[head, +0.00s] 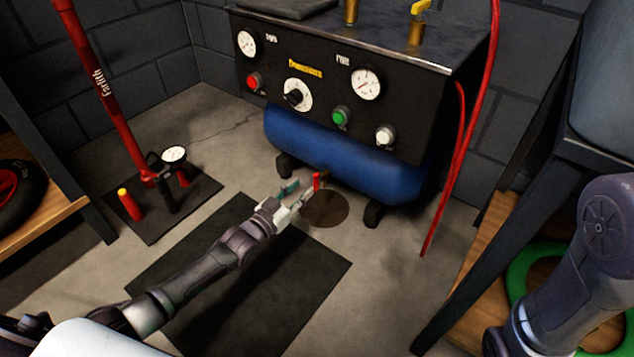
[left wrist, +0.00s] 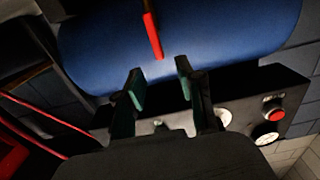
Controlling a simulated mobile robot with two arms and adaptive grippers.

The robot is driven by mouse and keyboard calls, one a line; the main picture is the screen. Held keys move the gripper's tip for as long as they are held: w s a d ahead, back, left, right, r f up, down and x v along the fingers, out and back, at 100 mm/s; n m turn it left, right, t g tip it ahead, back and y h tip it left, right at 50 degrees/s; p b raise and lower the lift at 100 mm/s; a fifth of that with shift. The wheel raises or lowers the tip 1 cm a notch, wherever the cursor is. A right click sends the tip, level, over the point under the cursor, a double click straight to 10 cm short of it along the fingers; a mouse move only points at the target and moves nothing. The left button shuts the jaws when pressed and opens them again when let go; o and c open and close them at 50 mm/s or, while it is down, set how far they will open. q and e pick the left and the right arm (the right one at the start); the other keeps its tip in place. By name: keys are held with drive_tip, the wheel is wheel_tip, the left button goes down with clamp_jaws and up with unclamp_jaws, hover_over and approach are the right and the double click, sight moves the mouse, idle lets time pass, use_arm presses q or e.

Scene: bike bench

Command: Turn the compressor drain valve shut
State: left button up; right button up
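The compressor's blue tank (head: 345,150) hangs under a black control panel (head: 320,85). The drain valve's red handle (head: 317,180) shows below the tank. In the left wrist view the red handle (left wrist: 152,36) is a narrow bar in front of the blue tank (left wrist: 215,35), pointing down and slightly right in the picture. My left gripper (head: 301,193) is beside the handle. In the left wrist view my left gripper (left wrist: 160,83) is open, with a gap between its fingertips and the handle's end just ahead of it. The valve body is hard to make out. My right arm shows at the right, its gripper out of view.
A dark round stain (head: 325,209) lies on the floor below the tank. A black mat (head: 285,290) lies under my left arm. A red hose (head: 460,150) hangs at the compressor's right. A red floor pump (head: 110,100) stands at the left.

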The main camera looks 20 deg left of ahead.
sight(314, 177)
use_arm(q)
drive_tip(key=b+x, duration=0.1)
drive_tip(key=x, duration=0.1)
drive_tip(key=b+x, duration=0.1)
drive_tip(key=x, duration=0.1)
drive_tip(key=b+x, duration=0.1)
drive_tip(key=x, duration=0.1)
drive_tip(key=shift+f+b, duration=0.25)
drive_tip(key=shift+b, duration=0.05)
drive_tip(key=shift+w+d+r, duration=0.15)
drive_tip(key=shift+w, duration=0.45)
clamp_jaws()
